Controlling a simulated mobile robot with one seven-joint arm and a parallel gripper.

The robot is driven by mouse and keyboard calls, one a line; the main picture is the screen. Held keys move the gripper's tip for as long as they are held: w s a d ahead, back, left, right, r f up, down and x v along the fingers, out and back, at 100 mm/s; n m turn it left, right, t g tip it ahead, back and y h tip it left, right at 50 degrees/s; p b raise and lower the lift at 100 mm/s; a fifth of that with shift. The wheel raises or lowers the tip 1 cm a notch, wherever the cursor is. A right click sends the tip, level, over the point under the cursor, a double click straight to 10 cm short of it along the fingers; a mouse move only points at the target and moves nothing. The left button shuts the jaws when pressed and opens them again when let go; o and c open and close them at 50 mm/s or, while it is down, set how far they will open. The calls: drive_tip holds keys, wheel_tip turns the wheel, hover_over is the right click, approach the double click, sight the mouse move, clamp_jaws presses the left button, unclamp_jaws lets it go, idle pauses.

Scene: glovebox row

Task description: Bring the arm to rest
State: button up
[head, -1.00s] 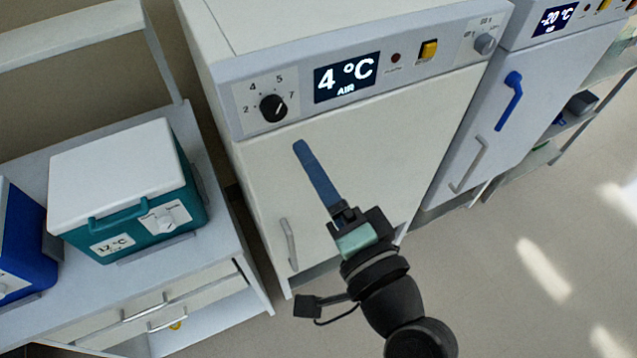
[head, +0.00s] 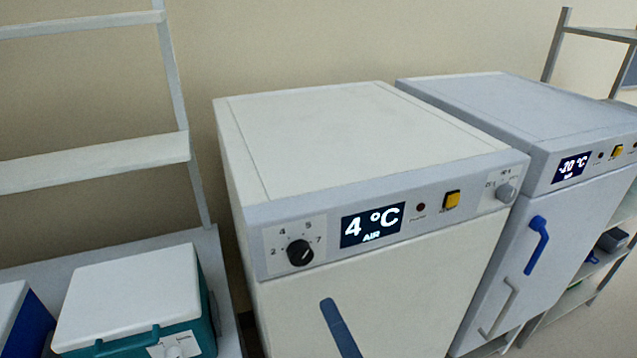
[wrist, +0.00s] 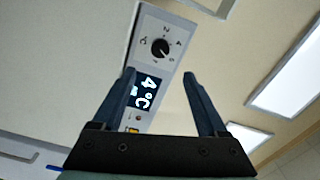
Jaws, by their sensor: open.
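My gripper (wrist: 158,76) shows in the wrist view with its two long blue fingers spread apart and nothing between them. In the head view only a blue finger end of it (head: 340,328) shows at the bottom edge, in front of the white 4 °C fridge (head: 400,290). The rest of my arm is out of the head view. In the wrist view the fridge's control panel (wrist: 165,60), with its dial and display, lies beyond and between the fingers. I cannot tell how far the fingers are from it.
A second cabinet (head: 560,220) showing -20 °C, with a blue handle (head: 537,245), stands to the right. A teal cool box (head: 135,300) with a white lid sits on a bench at left, under a rack (head: 95,162). A shelf unit (head: 610,250) stands far right.

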drive_tip(key=w+a+r+n+t+h+b, duration=0.1)
drive_tip(key=w+r+n+t, duration=0.2)
drive_tip(key=r, duration=0.6)
drive_tip(key=w+a+r+n+t+h+b, duration=0.1)
drive_tip(key=w+a+r+n, duration=0.1)
drive_tip(key=r+n, duration=0.5)
drive_tip(key=s+r+t+h, duration=0.1)
drive_tip(key=s+r+t, duration=0.2)
drive_tip(key=r, duration=0.7)
drive_tip(key=s+a+r+n+t+h, duration=0.1)
drive_tip(key=s+r+t+h, duration=0.1)
drive_tip(key=r, duration=0.8)
drive_tip(key=shift+s+a+r+t+h+b, duration=0.15)
drive_tip(key=shift+s+r+t+h+b, duration=0.3)
drive_tip(key=shift+s, duration=0.7)
drive_tip(key=shift+f, duration=0.3)
